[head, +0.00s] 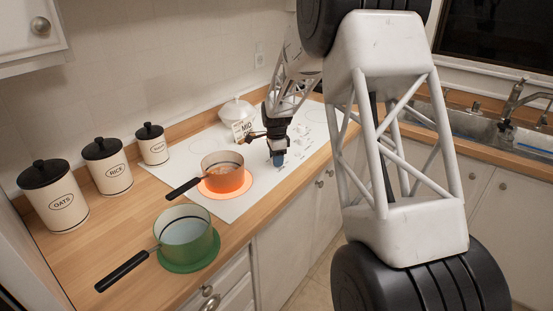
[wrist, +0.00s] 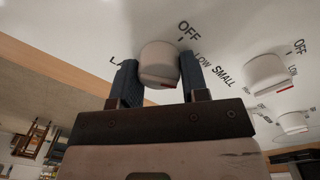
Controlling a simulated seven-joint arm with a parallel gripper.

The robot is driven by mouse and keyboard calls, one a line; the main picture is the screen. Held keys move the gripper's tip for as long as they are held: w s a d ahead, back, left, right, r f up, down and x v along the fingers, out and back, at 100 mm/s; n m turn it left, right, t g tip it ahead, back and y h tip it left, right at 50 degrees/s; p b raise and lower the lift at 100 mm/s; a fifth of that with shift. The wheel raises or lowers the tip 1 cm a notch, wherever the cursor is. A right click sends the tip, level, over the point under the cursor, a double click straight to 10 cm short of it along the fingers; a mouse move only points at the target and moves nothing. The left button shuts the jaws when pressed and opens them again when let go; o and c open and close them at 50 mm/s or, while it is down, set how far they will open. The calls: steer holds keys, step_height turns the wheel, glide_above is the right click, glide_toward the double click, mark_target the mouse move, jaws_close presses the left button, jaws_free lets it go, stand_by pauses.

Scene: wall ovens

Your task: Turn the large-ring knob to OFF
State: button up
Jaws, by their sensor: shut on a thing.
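The white knob (wrist: 158,62) stands between the two blue fingers of my gripper (wrist: 160,78) in the wrist view, and the fingers are closed on its sides. A red mark shows on the knob's lower edge. "OFF" is printed above it, "LOW SMALL" to its right, and a label beginning with "L" at left is mostly hidden by a finger. I cannot tell which label the mark points to. In the head view my gripper (head: 278,158) reaches down onto the white cooktop (head: 238,207) and hides the knob. A burner ring (head: 232,191) glows orange.
An orange pot (head: 223,170) sits on the glowing ring, close left of my gripper. A green pot (head: 186,232) stands on the front counter. More knobs (wrist: 265,72) lie right of the held one in the wrist view. Several canisters (head: 108,165) stand left.

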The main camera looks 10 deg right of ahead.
steer(key=n, duration=0.6)
steer(key=shift+n, duration=0.3)
steer(key=n, duration=0.6)
steer(key=shift+w+a, duration=0.1)
steer(key=shift+n, duration=0.3)
steer(key=o, duration=0.9)
steer(key=shift+o, duration=0.2)
steer(key=shift+r, duration=0.15)
steer(key=shift+a+r, duration=0.1)
steer(key=shift+r, duration=3.65)
steer(key=shift+r, duration=0.1)
